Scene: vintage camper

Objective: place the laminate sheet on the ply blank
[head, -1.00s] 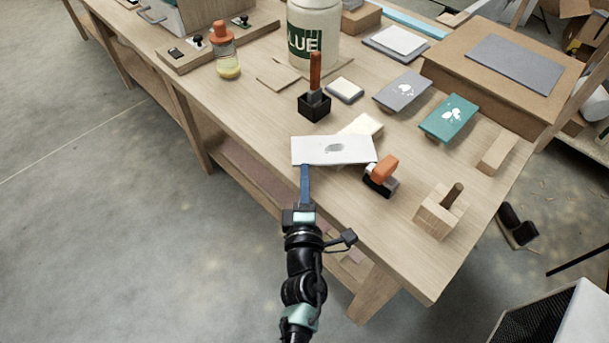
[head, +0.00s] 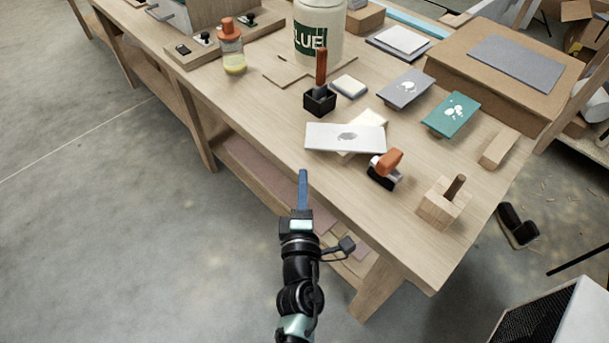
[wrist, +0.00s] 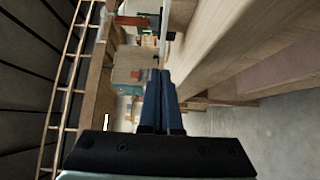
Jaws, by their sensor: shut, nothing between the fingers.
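A white rectangular sheet with a grey patch (head: 325,137), apparently the laminate sheet, lies near the bench's front edge in the head view. It overlaps a pale cream board (head: 371,119) set at an angle, which shows at its back and front edges. I cannot tell whether this board is the ply blank; most of it is hidden. My gripper (head: 303,172) is shut and empty, just off the bench front, with a gap between its tips and the sheet. The blue fingers are together in the wrist view (wrist: 160,72).
On the bench (head: 270,110), an orange-handled tool (head: 386,165) stands right of the sheet and a black holder (head: 320,100) behind it. A wooden block with a peg (head: 440,205), a teal panel (head: 452,114) and a grey panel (head: 405,88) lie further right. Open floor lies left.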

